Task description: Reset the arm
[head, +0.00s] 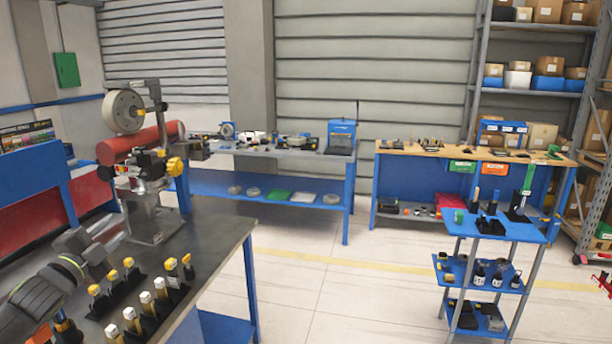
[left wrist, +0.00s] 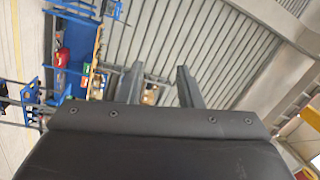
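My left arm comes in from the lower left of the head view, and its gripper (head: 98,240) is above the dark workbench (head: 212,232). In the left wrist view the two fingers of the left gripper (left wrist: 159,76) stand apart with nothing between them, so it is open and empty. My right gripper is in neither view.
Yellow-topped parts (head: 145,302) stand in black racks close to my left gripper. A machine with a red cylinder (head: 140,143) stands behind them. A blue cart (head: 515,229) is at the right. The floor (head: 345,300) between is clear.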

